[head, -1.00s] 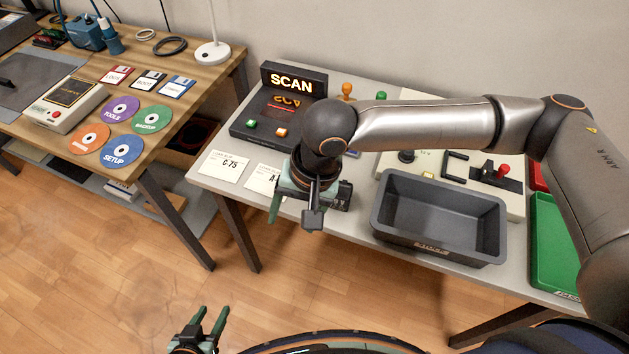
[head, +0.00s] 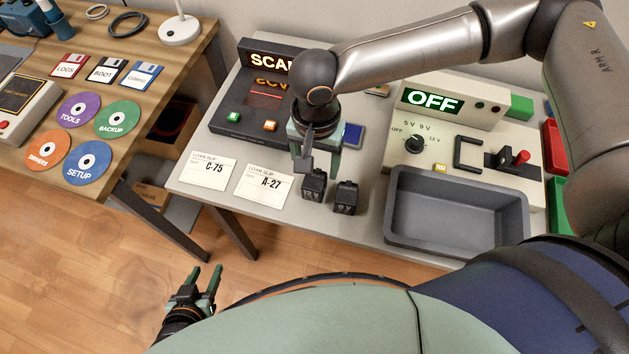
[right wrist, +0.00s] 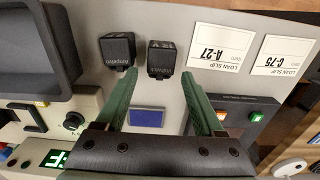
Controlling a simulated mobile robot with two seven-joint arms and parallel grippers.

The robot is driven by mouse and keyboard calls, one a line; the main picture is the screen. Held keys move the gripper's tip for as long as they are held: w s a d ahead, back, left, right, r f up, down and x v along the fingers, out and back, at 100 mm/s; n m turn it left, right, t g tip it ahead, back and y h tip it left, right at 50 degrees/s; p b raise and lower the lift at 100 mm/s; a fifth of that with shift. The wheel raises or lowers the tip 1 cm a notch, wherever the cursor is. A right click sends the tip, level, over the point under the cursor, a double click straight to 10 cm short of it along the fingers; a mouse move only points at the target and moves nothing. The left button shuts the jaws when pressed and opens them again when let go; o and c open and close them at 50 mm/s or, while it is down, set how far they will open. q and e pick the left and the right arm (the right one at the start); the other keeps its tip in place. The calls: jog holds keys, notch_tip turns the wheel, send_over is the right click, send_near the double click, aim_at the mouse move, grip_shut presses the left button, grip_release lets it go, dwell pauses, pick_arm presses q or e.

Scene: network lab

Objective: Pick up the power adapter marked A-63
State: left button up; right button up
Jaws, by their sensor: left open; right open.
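Two small black power adapters stand side by side on the grey table: a left one (head: 314,184) and a right one (head: 346,198) in the head view. In the right wrist view they appear as adapter blocks (right wrist: 161,60) and (right wrist: 117,50). Small pale print shows on them, but I cannot read A-63 on either. My right gripper (head: 318,165) is open and empty, pointing down just behind the adapters. In the right wrist view its fingers (right wrist: 160,80) are spread, with one adapter beyond the gap. My left gripper (head: 206,276) is open and empty over the floor.
Loan slips C-75 (head: 208,172) and A-27 (head: 264,184) lie left of the adapters. A grey bin (head: 455,244) stands to their right. Behind are the SCAN device (head: 232,98), a blue pad (head: 353,136) and a tester panel reading OFF (head: 477,130).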

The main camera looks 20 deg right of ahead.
aim_at(315, 179)
jog(key=shift+w+f+b, duration=0.1)
jog(key=shift+f+b, duration=0.2)
jog(key=shift+f, duration=2.85)
jog(key=shift+c, duration=0.3)
grip_shut()
